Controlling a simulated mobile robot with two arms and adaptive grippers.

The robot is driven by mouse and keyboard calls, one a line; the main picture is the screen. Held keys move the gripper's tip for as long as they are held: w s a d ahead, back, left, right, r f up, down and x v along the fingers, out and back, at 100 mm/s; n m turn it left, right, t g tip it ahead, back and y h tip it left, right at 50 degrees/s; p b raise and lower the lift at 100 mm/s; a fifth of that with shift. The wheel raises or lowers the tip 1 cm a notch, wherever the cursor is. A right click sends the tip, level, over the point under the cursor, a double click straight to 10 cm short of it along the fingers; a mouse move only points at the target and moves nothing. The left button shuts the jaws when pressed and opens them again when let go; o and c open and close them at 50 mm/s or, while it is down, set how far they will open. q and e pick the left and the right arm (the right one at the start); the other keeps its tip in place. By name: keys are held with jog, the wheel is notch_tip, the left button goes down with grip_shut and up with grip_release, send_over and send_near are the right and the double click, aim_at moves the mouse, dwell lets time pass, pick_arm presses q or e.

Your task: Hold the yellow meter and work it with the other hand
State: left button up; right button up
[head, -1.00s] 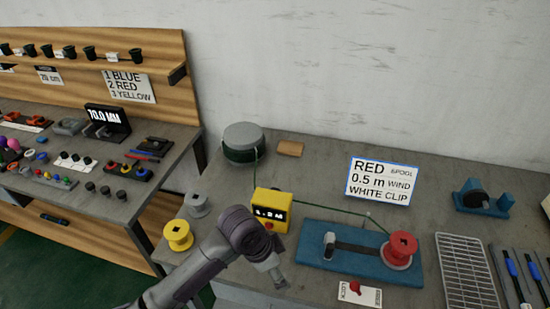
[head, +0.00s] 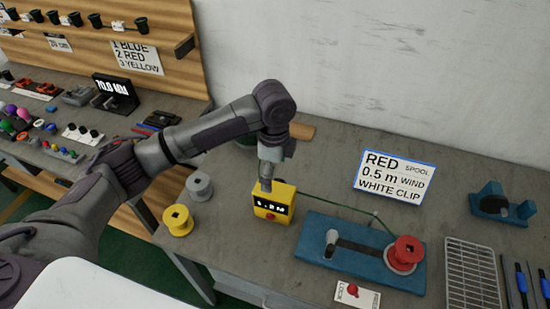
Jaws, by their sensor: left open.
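The yellow meter (head: 286,191) stands on the grey table, with a black display and a red button (head: 270,216) on its front. The digits are too small to read surely. My left gripper (head: 265,186) points down at the meter's top from behind its left part. It is open, though its fingers are small and I cannot tell whether they touch the meter. A green cord (head: 335,205) runs from the meter to the red spool (head: 408,250) on a blue winding base (head: 315,257). My right gripper is not in view.
Yellow (head: 178,220) and grey (head: 199,186) spools stand left of the meter. A sign (head: 395,177) reads RED SPOOL, 0.5 m WIND, WHITE CLIP. A LOCK card (head: 357,294), a wire rack (head: 472,275) and a blue holder (head: 488,203) are at right. My arm mostly hides the green drum.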

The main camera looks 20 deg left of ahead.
aim_at(274, 190)
pick_arm(q)
notch_tip(274, 190, down, 9)
jog(key=shift+w+r+p, duration=0.1)
jog(key=shift+p, duration=0.5)
jog(key=shift+f, duration=0.5)
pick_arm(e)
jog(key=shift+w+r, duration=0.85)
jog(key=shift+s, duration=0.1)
pick_arm(q)
jog(key=shift+c, duration=1.1)
jog(key=c, duration=1.1)
jog(key=o, duration=0.7)
jog(key=shift+c, duration=0.2)
jog(key=c, duration=0.5)
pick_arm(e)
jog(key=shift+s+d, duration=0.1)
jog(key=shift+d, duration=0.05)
pick_arm(q)
jog(key=shift+c, duration=0.2)
